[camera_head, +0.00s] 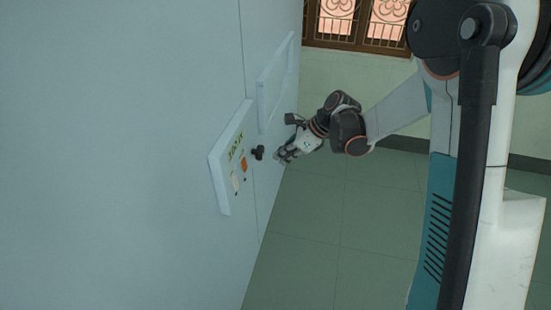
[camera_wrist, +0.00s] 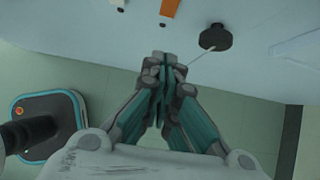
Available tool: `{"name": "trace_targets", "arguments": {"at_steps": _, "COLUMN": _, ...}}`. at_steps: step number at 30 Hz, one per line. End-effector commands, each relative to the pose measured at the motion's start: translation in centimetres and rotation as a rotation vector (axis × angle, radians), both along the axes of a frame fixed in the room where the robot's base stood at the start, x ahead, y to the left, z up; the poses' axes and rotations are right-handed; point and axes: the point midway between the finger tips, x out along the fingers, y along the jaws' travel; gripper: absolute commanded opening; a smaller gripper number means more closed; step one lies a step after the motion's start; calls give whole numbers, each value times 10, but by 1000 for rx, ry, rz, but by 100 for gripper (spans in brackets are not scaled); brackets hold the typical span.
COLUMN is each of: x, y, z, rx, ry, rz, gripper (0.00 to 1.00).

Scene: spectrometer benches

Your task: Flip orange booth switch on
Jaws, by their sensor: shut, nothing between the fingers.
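The orange switch (camera_head: 243,165) sits on a pale panel (camera_head: 220,190) fixed to the booth wall, below some yellow-green lettering. A white switch (camera_head: 235,182) is beside it. In the wrist view the orange switch (camera_wrist: 170,8) shows at the top edge, partly cut off, with a white one (camera_wrist: 118,3) to its left. My gripper (camera_head: 281,158) is shut and empty, just right of the panel and apart from the orange switch. In the wrist view its closed fingertips (camera_wrist: 160,58) point up toward the wall below the orange switch. Whether the switch is on or off is too small to tell.
A black knob (camera_head: 258,153) sticks out of the wall between the panel and my gripper; it also shows in the wrist view (camera_wrist: 216,38). A raised pale frame (camera_head: 275,82) is on the wall above. The green tiled floor (camera_head: 325,235) is clear. A barred window (camera_head: 355,22) is at the back.

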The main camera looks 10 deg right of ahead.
Motion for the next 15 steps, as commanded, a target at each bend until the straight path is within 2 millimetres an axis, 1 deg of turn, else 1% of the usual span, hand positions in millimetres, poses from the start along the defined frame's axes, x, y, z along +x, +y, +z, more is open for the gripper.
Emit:
{"name": "trace_targets", "arguments": {"at_steps": 1, "x": 1, "y": 6, "z": -9, "rx": 0, "ry": 0, "rz": 4, "gripper": 0}}
{"name": "trace_targets", "arguments": {"at_steps": 12, "x": 17, "y": 47, "z": -67, "rx": 1, "ry": -1, "rz": 2, "gripper": 0}}
{"name": "trace_targets", "arguments": {"at_steps": 13, "x": 18, "y": 49, "z": -71, "rx": 1, "ry": -1, "rz": 2, "gripper": 0}}
{"name": "trace_targets", "arguments": {"at_steps": 15, "x": 21, "y": 61, "z": -70, "rx": 0, "ry": -1, "rz": 3, "gripper": 0}}
